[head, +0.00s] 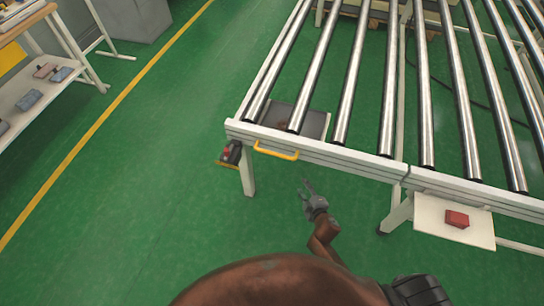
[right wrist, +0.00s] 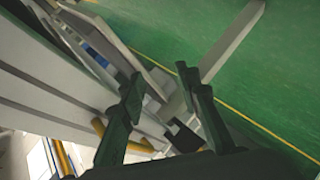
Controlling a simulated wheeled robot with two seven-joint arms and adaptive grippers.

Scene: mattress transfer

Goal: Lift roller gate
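The roller gate (head: 325,151) is a pale frame with shiny metal rollers, at the near left end of the roller conveyor. It lies level with the rest of the conveyor. A yellow handle (head: 276,151) sits on its front edge. My right gripper (head: 308,187) is in front of and below the handle, open and empty, apart from it. In the right wrist view the two dark fingers stand apart, and the handle (right wrist: 101,129) shows partly behind the left finger. My left gripper is in neither view.
A small dark device with a red part (head: 231,152) is at the conveyor's left corner by a leg. A red box (head: 456,219) is on a pale panel at right. A shelf (head: 37,95) stands at far left. Green floor is clear between.

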